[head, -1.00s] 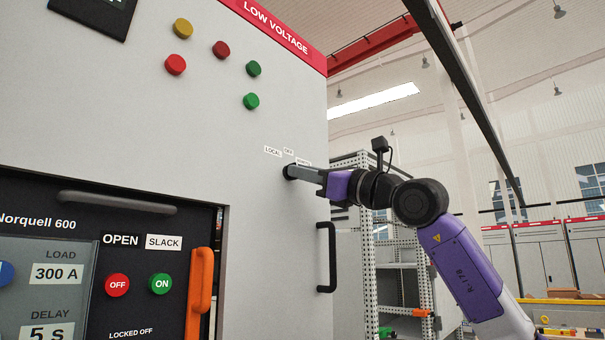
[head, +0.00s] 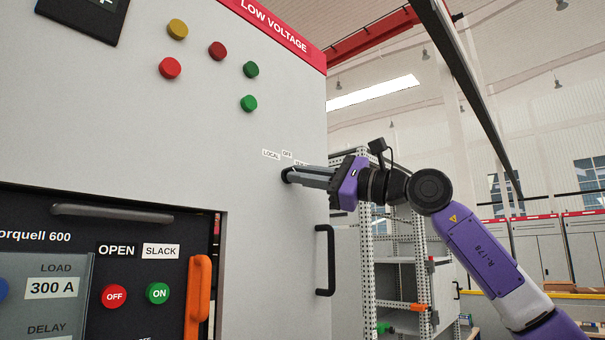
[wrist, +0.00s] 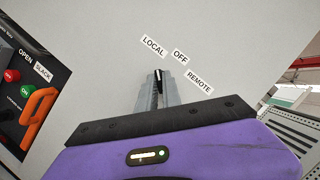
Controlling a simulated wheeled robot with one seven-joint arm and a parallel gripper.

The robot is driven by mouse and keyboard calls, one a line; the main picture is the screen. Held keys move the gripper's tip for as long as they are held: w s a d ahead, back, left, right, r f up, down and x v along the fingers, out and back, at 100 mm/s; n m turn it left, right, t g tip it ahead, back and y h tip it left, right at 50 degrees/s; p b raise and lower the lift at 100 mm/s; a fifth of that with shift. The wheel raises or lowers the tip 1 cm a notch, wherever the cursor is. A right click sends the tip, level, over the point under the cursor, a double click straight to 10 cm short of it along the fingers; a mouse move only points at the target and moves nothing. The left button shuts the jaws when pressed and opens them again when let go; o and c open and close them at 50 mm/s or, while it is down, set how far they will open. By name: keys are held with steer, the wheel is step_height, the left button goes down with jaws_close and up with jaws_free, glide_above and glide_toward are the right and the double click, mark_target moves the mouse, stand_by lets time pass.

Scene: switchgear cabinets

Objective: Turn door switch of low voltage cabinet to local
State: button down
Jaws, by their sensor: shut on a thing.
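The door switch (head: 286,175) is a small dark knob on the light grey front of the low voltage cabinet (head: 130,130). My gripper (head: 293,176) reaches it from the right and its fingers are shut on it. In the wrist view the black switch (wrist: 158,76) sits between the two grey fingertips (wrist: 157,88). The LOCAL label (wrist: 153,46), OFF label (wrist: 180,56) and REMOTE label (wrist: 199,83) form an arc around it. The fingers hide much of the knob, and I cannot tell for sure which label it points at.
A black door handle (head: 325,260) stands out below the switch. An orange handle (head: 198,300) is on the breaker panel at lower left. Several coloured round buttons and lamps (head: 249,103) are above. A metal shelf rack (head: 400,255) stands behind my arm.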

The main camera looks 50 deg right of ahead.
stand_by(0.3)
steer(key=c, duration=1.5)
jaws_free()
steer(key=b+v, duration=0.3)
steer(key=v, duration=0.5)
steer(key=shift+w+r, duration=0.1)
